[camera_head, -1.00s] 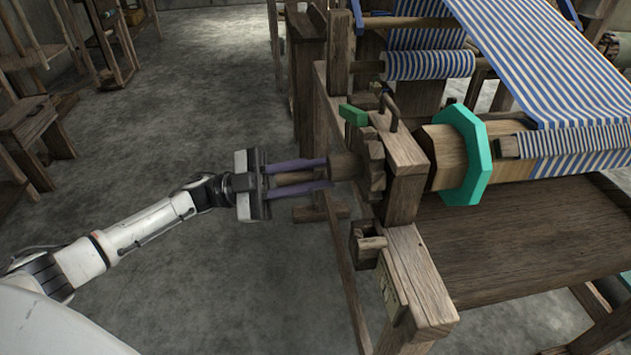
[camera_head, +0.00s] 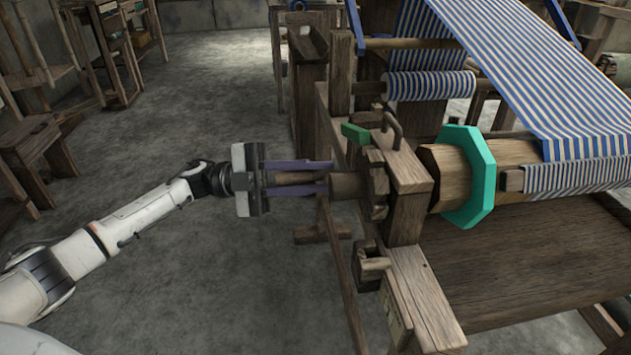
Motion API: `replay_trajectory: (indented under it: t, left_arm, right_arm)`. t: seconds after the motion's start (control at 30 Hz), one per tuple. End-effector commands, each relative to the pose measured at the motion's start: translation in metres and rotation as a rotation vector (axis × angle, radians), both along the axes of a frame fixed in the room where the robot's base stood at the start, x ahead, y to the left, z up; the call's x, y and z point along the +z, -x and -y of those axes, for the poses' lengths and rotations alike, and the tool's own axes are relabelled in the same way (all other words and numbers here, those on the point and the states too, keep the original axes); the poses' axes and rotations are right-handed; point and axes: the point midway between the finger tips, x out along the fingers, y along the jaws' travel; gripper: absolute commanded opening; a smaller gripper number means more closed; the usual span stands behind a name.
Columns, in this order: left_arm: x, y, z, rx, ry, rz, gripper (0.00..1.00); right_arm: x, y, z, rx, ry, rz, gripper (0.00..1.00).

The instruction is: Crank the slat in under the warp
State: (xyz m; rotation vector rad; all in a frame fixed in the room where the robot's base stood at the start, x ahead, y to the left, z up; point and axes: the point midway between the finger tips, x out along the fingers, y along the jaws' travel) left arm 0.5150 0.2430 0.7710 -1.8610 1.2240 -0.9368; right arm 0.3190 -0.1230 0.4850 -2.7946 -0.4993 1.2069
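My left gripper (camera_head: 298,177) comes in from the left. Its two purple fingers lie on both sides of a wooden crank handle (camera_head: 296,179), closed against it. The handle joins a round wooden shaft end (camera_head: 346,186) at the loom's side post. Beyond the post, a thick wooden beam (camera_head: 444,176) carries a teal octagonal flange (camera_head: 482,165). The slat's wooden end (camera_head: 513,181) shows on the front face of the beam, with blue-and-white striped warp (camera_head: 520,75) coming down to it from above. Most of the slat is under striped cloth. My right gripper is out of view.
A green block (camera_head: 355,133) and a metal hook (camera_head: 393,128) sit on the side frame above the shaft. A wooden post and ledge (camera_head: 425,290) stand below. Open concrete floor (camera_head: 190,290) lies around my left arm. Other wooden furniture stands at the far left.

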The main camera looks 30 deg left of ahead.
Motion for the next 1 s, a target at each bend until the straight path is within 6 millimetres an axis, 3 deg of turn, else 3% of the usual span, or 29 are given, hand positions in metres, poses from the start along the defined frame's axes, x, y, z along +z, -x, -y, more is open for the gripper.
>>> replay_trajectory:
  t: [0.03,1.0]
  left_arm:
    - [0.014,-0.007,-0.007,0.024,0.006,0.025,0.00]
    - [0.038,-0.008,-0.007,0.019,-0.174,0.268,0.00]
  right_arm:
    - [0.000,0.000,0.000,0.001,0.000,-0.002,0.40]
    - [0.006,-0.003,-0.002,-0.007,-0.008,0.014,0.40]
